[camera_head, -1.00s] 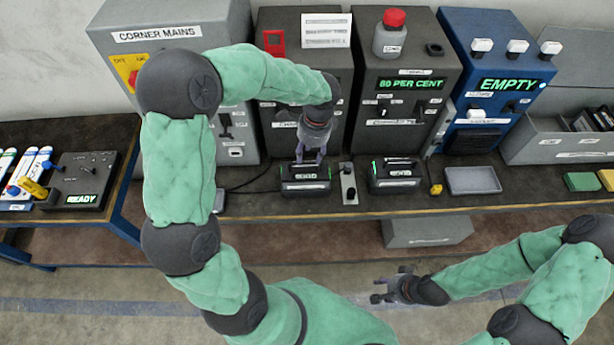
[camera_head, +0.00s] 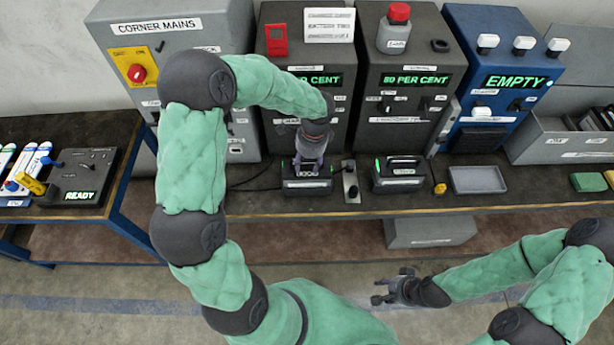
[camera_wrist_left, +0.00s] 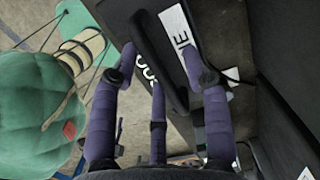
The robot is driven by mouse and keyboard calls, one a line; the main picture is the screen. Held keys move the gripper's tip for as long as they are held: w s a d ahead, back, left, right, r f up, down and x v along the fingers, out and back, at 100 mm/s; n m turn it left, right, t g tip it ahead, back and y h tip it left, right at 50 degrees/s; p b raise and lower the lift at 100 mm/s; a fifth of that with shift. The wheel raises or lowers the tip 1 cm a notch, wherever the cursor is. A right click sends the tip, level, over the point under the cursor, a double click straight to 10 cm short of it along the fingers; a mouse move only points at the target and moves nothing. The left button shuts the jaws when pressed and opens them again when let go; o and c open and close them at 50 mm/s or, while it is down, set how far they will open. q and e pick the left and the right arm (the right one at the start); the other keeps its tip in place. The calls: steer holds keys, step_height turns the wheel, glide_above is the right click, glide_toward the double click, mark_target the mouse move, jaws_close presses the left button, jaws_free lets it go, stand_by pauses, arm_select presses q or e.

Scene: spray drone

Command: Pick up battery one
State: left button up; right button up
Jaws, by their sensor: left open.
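Battery one (camera_head: 306,187) is a dark block with a top handle and a white label. It stands on the bench in front of the left charger (camera_head: 307,110). My left gripper (camera_head: 308,166) is right above it, pointing down, and partly hides its handle. In the left wrist view the purple fingers (camera_wrist_left: 160,68) are spread open around the dark handle (camera_wrist_left: 168,75), with the battery's label (camera_wrist_left: 178,32) behind it. Whether a finger touches the handle I cannot tell. My right gripper (camera_head: 388,290) is open and empty, low in front of the bench.
A second, similar battery (camera_head: 398,178) stands to the right, with a small switch strip (camera_head: 350,184) between the two. Further right are a yellow item (camera_head: 440,189) and a grey tray (camera_head: 478,180). The chargers and the blue cabinet (camera_head: 502,80) close off the back.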

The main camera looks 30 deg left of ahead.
arm_select(q)
steer(key=shift+f, duration=0.25)
stand_by(0.4)
jaws_close()
steer(key=shift+w+r, duration=0.15)
